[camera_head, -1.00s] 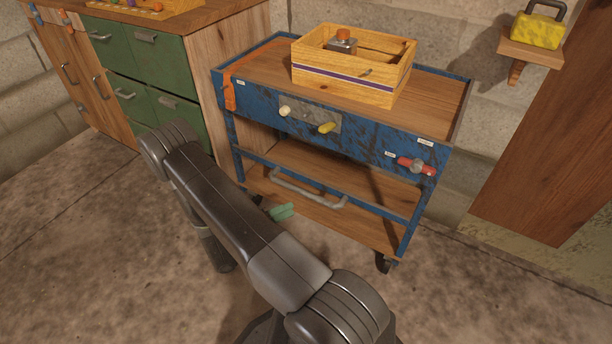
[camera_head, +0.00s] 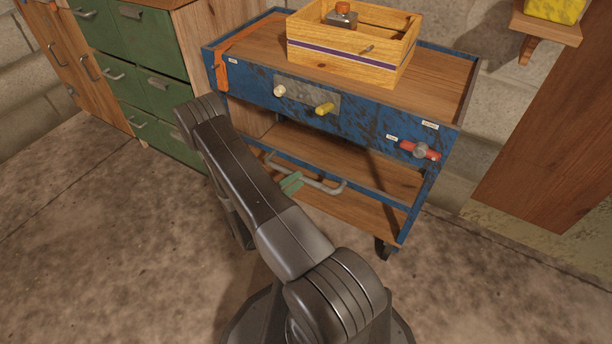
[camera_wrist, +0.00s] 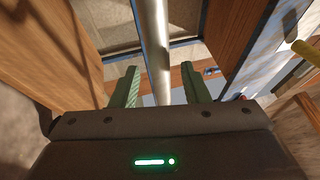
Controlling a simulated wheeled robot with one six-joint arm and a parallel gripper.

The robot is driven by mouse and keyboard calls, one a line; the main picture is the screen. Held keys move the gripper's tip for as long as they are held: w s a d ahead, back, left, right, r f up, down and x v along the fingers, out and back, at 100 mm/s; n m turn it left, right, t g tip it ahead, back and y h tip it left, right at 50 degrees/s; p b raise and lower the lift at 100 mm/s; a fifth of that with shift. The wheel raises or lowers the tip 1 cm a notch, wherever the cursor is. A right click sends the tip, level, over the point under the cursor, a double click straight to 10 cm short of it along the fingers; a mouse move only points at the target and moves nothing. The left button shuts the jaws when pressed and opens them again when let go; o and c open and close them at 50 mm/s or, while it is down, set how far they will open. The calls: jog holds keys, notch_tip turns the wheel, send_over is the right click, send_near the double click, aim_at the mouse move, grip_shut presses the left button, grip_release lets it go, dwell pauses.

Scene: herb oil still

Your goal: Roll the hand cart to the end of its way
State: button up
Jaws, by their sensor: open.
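The hand cart (camera_head: 365,132) is blue with wooden shelves and stands against the block wall. Its grey bar handle (camera_head: 328,188) runs along the front at the lower shelf; it also shows in the wrist view (camera_wrist: 153,38). My gripper (camera_head: 291,183) has green fingers and is at the left part of the handle. In the wrist view my gripper (camera_wrist: 161,82) is open, with a finger on each side of the bar. I see no finger closed against it. A black caster (camera_head: 386,248) shows under the right front corner; the other wheels are hidden.
A wooden crate (camera_head: 345,62) holding a small item stands on the cart top. Knobs and a red-handled valve (camera_head: 420,151) are on the cart's front. A green drawer cabinet (camera_head: 160,42) is at left. The floor (camera_head: 110,240) is clear at front left.

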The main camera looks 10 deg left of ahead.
jog(key=shift+b+x, duration=0.35)
jog(key=shift+x, duration=1.95)
jog(key=shift+c, duration=0.2)
grip_shut()
